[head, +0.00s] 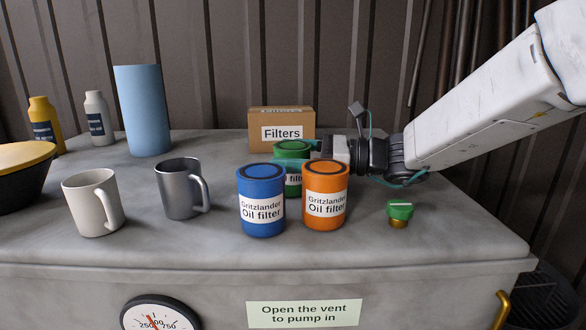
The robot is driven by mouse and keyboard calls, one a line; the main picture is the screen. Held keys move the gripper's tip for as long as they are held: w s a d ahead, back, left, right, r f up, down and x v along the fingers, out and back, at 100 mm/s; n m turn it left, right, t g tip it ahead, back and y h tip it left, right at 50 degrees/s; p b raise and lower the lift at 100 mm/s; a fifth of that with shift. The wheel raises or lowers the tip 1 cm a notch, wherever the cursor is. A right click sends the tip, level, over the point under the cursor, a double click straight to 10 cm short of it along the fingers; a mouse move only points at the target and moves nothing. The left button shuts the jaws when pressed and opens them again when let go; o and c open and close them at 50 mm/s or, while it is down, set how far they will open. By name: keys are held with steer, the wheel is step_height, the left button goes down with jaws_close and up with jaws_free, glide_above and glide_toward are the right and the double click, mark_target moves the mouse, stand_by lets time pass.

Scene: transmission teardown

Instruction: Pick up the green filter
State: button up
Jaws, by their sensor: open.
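The green filter (293,149) stands upright behind the blue oil filter (261,198) and the orange oil filter (325,193), which hide much of its lower part. My gripper (313,147) comes in from the right, level with the top of the green filter and behind the orange one. Its jaws are open. The fingertips are small and partly hidden, and I cannot tell whether they touch the green filter.
A cardboard "Filters" box (282,116) stands close behind. A grey metal mug (182,188) and a white mug (93,202) stand to the left. A green-topped brass cap (399,213) sits at the right. A blue cylinder (142,110) stands at the back left.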

steer(key=c, duration=1.4)
